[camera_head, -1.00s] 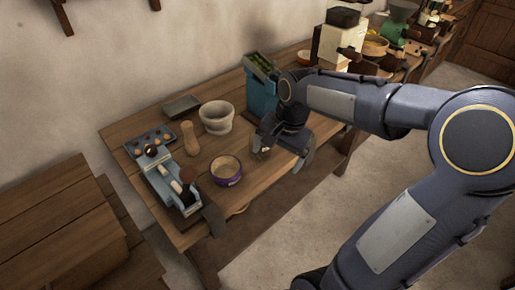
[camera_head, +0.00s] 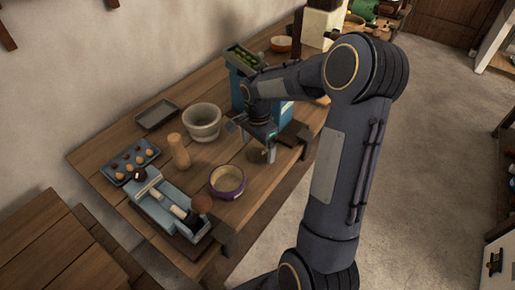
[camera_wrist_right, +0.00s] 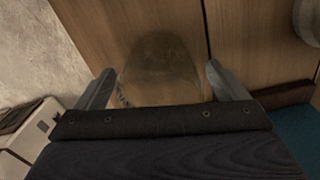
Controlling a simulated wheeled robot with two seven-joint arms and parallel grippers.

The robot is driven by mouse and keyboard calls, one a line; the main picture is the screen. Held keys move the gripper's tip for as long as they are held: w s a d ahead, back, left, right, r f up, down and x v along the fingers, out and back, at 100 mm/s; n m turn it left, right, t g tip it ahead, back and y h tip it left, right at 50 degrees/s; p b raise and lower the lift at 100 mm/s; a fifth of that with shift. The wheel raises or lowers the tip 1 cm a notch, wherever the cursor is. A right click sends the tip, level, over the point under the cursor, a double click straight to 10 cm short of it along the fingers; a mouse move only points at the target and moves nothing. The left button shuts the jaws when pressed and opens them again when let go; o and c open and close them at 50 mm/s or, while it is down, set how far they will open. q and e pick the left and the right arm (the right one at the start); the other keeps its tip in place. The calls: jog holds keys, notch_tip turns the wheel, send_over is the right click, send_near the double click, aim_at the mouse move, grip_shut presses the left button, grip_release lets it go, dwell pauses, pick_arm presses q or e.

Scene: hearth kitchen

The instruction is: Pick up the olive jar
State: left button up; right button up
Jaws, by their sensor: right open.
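A clear glass jar (camera_wrist_right: 160,75), which looks like the olive jar, shows in the right wrist view. It is see-through, with faint green marks on its left side, and I cannot tell what it holds. My right gripper (camera_wrist_right: 159,88) is open, with one finger on each side of the jar; I cannot tell whether either touches it. In the head view the right gripper (camera_head: 258,150) is low over the wooden table, near its front edge, and the jar is mostly hidden there. My left gripper is out of view.
On the table (camera_head: 112,148), a purple-rimmed bowl (camera_head: 227,182), wooden mill (camera_head: 179,151) and pale mortar (camera_head: 202,121) stand left of the gripper. A blue tray (camera_head: 131,164) and blue-grey device (camera_head: 168,208) are farther left.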

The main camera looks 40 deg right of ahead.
jog(key=shift+f, duration=0.7)
jog(key=c, duration=1.2)
jog(key=shift+o, duration=0.2)
